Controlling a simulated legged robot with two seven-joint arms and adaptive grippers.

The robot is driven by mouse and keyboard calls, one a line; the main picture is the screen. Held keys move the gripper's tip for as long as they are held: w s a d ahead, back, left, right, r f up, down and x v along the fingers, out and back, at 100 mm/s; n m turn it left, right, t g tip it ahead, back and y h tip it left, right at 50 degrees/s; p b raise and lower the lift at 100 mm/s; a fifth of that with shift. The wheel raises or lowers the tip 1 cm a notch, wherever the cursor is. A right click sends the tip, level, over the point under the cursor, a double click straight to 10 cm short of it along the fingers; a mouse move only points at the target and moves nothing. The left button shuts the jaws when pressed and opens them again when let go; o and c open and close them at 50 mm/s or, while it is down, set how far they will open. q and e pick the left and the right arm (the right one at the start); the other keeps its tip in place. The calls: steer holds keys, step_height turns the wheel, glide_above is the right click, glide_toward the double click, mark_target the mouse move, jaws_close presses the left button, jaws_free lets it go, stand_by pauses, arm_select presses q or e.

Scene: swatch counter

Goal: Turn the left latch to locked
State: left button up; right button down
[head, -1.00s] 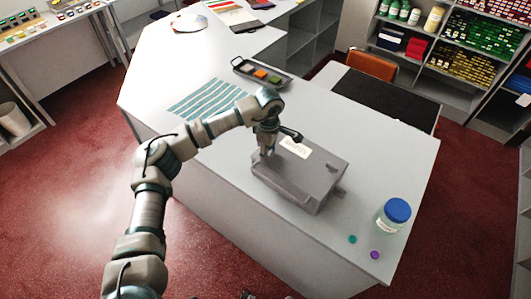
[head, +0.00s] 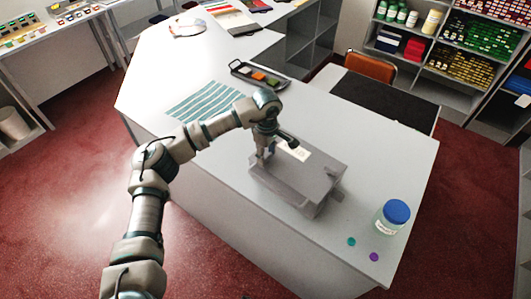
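A grey box (head: 301,186) with a pale label (head: 299,152) on its top lies on the white counter. My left gripper (head: 265,154) comes down at the box's far left end, beside the label. A dark part of it reaches right, over the label's edge. The gripper hides that end of the box, so the left latch and its setting cannot be made out. Whether the fingers touch or hold the latch is too small to tell. A small grey part, perhaps the other latch (head: 340,184), sticks out at the box's right end. My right gripper is out of view.
A blue-lidded jar (head: 391,220) stands right of the box, with a teal disc (head: 351,241) and a purple disc (head: 374,257) near it. A dark tray (head: 260,76) and a striped sheet (head: 205,101) lie farther back. A dark mat (head: 385,101) is at back right.

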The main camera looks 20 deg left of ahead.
mark_target(268, 155)
arm_select(q)
steer(key=shift+o, duration=0.8)
steer(key=shift+d, duration=0.25)
step_height(268, 155, up, 12)
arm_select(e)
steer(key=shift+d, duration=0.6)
